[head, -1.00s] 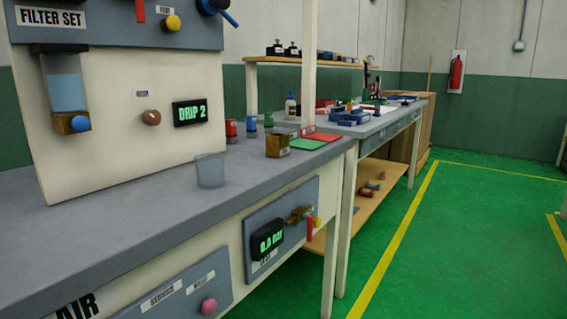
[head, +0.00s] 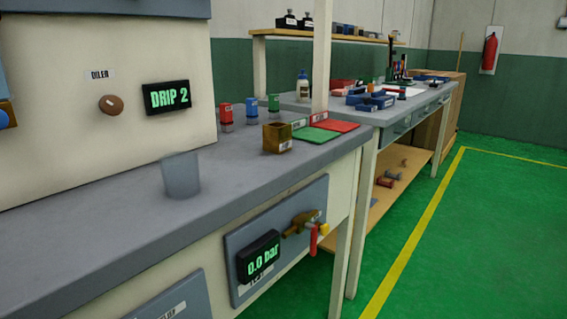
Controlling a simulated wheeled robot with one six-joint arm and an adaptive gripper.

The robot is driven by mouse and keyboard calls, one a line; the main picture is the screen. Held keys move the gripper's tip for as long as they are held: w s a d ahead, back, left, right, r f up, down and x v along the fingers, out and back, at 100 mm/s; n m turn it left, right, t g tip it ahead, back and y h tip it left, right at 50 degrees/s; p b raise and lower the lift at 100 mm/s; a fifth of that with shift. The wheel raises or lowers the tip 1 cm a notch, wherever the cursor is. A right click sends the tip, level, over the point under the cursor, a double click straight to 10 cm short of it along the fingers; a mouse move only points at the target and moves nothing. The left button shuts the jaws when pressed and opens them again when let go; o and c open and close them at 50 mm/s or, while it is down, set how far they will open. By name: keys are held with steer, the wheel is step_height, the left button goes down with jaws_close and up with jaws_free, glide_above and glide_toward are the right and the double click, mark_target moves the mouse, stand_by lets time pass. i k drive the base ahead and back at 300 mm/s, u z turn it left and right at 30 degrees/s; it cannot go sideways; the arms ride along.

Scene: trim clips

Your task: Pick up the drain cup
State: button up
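The drain cup (head: 181,176) looks like a translucent grey-blue cup. It stands upright on the grey bench top (head: 110,208), left of the middle of the head view, in front of the cream panel. Nothing touches it, and it looks empty, though its inside is hard to make out. My gripper is not in view.
A brown box (head: 277,138), green (head: 309,134) and red (head: 336,126) mats and small red, blue and green containers stand farther back. A DRIP 2 display (head: 166,97) is on the panel (head: 60,110). A valve (head: 303,223) juts from the bench front. Green floor is clear at right.

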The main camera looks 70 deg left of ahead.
mark_target(180, 170)
steer(key=z, duration=0.15)
steer(key=k, duration=1.05)
steer(key=u, duration=1.3)
